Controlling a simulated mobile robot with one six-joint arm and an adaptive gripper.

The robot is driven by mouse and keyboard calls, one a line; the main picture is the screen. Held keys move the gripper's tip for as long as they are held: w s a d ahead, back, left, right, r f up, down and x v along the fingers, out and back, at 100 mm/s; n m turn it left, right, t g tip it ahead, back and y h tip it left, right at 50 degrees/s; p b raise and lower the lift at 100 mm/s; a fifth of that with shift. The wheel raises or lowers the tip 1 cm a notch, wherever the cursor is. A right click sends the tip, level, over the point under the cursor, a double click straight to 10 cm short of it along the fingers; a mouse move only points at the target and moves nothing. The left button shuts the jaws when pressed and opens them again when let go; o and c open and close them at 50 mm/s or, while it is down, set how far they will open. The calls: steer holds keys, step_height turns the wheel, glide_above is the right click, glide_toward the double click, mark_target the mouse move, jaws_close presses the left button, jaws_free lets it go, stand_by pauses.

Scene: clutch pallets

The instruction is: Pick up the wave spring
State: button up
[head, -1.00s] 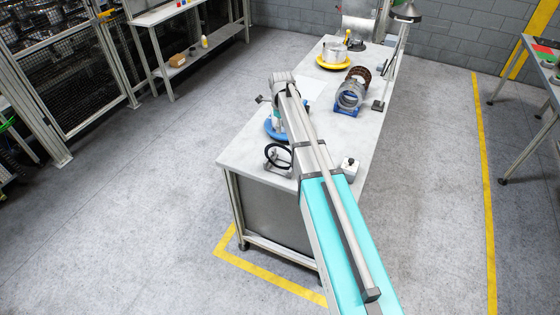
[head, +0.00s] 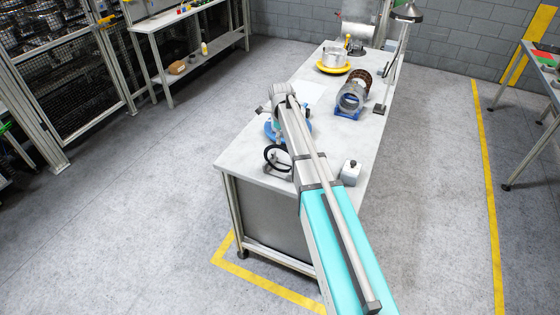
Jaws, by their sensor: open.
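My arm reaches over the near half of the grey table (head: 235,153). My gripper (head: 273,122) is at its far end, small and mostly hidden by my own wrist, above or beside a round blue fixture (head: 270,134). It is open, and I see nothing held in it. I cannot make out the wave spring for certain. A black ring (head: 266,155) stands upright on a small grey stand near the front edge. Grey rings (head: 351,97) sit in a blue cradle (head: 347,115) to the right, with brown rings (head: 361,77) behind them.
A yellow round base (head: 333,68) carries a metal drum (head: 334,56) farther back. A lamp (head: 406,14) overhangs the table's right side. A side bench (head: 185,75) is at left. The floor around is clear.

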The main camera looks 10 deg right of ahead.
mark_target(280, 147)
steer(key=shift+f, duration=0.1)
steer(key=f+b, duration=0.3)
steer(key=shift+w+a+f, duration=0.15)
steer(key=shift+a+f, duration=0.05)
steer(key=shift+f+b, duration=0.8)
steer(key=shift+b, duration=0.3)
steer(key=shift+c, duration=0.2)
jaws_close()
